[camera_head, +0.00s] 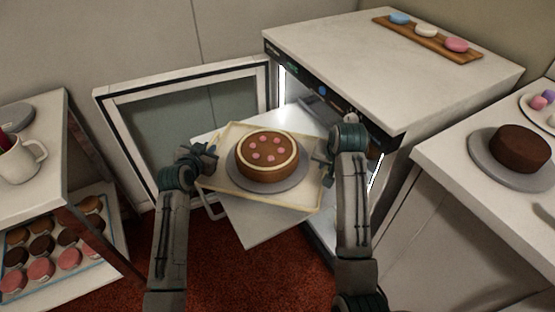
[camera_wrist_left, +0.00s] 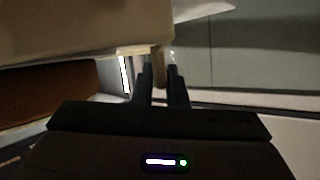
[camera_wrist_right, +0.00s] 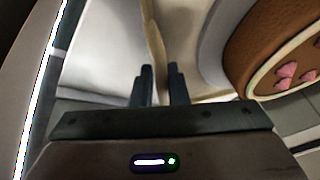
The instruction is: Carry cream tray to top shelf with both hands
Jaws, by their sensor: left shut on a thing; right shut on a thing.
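The cream tray (camera_head: 238,133) is in the middle of the head view, in front of the open white cabinet. A brown cake (camera_head: 266,157) with pink dots stands on a grey disc (camera_head: 243,180) on the tray. The cake's edge also shows in the right wrist view (camera_wrist_right: 262,45). My left gripper (camera_head: 208,160) is shut on the tray's left side. My right gripper (camera_head: 325,160) is shut on its right side; the rim (camera_wrist_right: 155,50) runs between its fingers. A white shelf (camera_head: 254,226) shows below the tray. I cannot tell whether they touch.
The glass cabinet door (camera_head: 190,112) stands open at the left. The cabinet top (camera_head: 390,65) carries a wooden board (camera_head: 428,38) with macarons. A left shelf unit holds a mug (camera_head: 22,160) and a macaron tray (camera_head: 55,250). A right counter bears a dark cake (camera_head: 519,146).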

